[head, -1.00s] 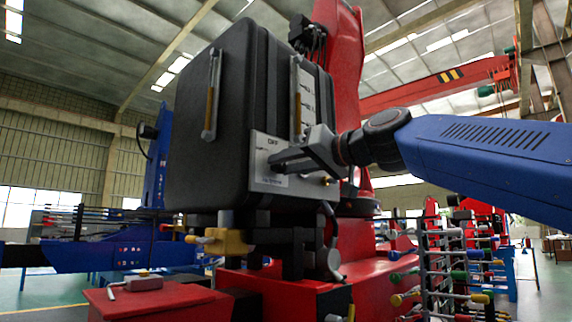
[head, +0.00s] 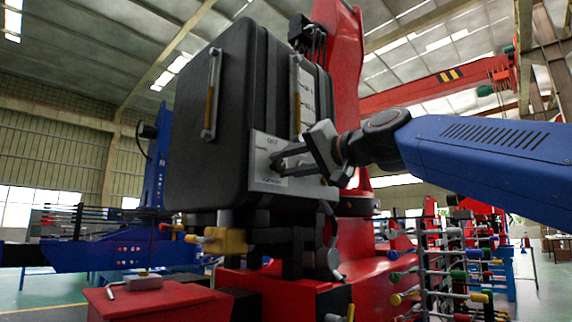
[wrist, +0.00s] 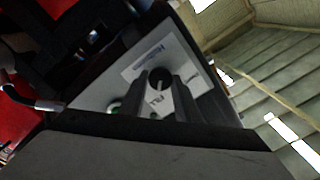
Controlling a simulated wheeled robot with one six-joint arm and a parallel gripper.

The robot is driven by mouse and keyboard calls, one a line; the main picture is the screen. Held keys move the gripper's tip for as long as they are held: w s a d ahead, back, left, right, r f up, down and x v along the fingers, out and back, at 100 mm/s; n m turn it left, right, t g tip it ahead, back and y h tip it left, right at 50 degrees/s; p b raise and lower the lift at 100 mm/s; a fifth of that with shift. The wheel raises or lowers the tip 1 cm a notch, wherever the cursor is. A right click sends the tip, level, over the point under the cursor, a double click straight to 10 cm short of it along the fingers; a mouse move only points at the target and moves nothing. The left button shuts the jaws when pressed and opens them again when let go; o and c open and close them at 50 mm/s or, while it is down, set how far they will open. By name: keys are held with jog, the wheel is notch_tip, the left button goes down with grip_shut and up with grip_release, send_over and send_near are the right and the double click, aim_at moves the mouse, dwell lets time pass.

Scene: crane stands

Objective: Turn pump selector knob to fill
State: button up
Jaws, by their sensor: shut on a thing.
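The pump selector plate (head: 262,178) is a pale metal panel on the lower right of the big black tank (head: 208,120). It carries small printed lettering, with "OFF" at its top in the head view. The selector knob (wrist: 158,76) is small, round and dark, with a light mark. My gripper (head: 279,164) reaches the plate from the right, its fingers on either side of the knob and shut on it. In the wrist view my fingers (wrist: 163,88) straddle it, and a "FILL" label shows between them. The head view hides the knob behind the fingers.
A level gauge (head: 212,95) stands on the tank's front face, another (head: 297,100) on its side. A yellow valve block (head: 225,240) sits below the tank. A rack of levers (head: 440,265) stands at lower right, and a red crane column (head: 345,60) rises behind.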

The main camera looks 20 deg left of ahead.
jog(key=o, duration=1)
jog(key=v, duration=1.7)
jog(key=shift+d, duration=0.2)
